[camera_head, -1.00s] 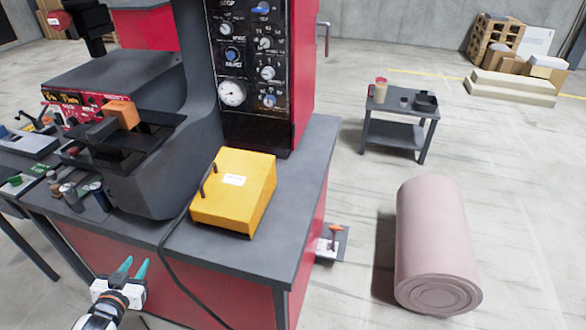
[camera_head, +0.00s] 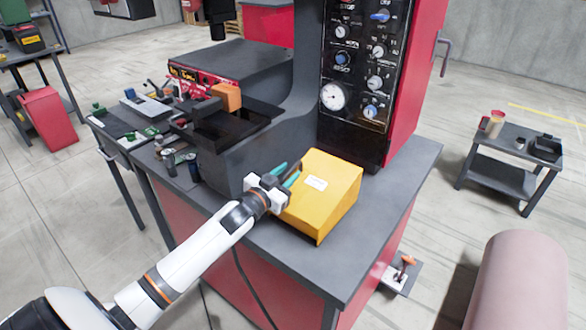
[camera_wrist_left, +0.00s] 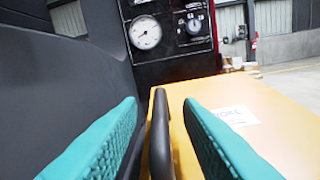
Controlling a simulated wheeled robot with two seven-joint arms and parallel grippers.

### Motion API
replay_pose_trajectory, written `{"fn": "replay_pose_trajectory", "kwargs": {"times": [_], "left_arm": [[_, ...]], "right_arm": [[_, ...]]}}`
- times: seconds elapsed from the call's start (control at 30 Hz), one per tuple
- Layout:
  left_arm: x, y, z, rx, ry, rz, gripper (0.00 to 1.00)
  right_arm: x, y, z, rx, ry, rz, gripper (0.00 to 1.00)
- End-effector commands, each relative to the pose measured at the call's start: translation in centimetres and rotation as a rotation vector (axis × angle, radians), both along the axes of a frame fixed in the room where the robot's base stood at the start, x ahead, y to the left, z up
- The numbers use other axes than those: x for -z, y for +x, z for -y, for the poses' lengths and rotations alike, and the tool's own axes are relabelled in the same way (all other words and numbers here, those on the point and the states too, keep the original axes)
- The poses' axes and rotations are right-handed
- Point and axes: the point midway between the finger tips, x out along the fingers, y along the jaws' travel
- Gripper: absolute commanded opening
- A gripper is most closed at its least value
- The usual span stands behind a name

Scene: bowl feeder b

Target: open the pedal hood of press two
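The pedal hood of press two is a yellow box (camera_head: 325,200) with a white label, standing closed on the dark bench top of the press. In the left wrist view its yellow top (camera_wrist_left: 240,95) fills the right side. The dark handle bar (camera_wrist_left: 160,140) along its left edge lies between my left gripper's teal fingers. My left gripper (camera_head: 286,178) is at the hood's left side in the head view. Its fingers stand apart, one on each side of the handle, with gaps visible. My right gripper is not in view.
The press column with a gauge (camera_head: 333,97) and knob panel rises behind the hood. An orange block (camera_head: 227,97) sits on the press at left. A small cart (camera_head: 505,165) and a pink roll (camera_head: 520,280) stand at right. The bench front is clear.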

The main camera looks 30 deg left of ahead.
Motion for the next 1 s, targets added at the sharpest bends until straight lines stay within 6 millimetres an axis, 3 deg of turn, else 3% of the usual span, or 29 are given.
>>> {"fn": "replay_pose_trajectory", "kwargs": {"times": [0.2,0.57,0.77,1.0], "left_arm": [[0.0,2.3,0.1,0.0,-0.001,0.001,0.32],[0.1,2.7,0.1,0.0,-0.001,0.0,0.32],[0.1,2.7,0.1,0.0,-0.001,0.0,0.0],[0.1,2.7,0.1,0.0,-0.001,-0.001,0.0]], "right_arm": [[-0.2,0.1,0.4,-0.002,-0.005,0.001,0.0],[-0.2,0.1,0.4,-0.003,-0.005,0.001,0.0],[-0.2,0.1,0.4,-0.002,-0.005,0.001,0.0],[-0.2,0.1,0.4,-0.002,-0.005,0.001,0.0]]}}
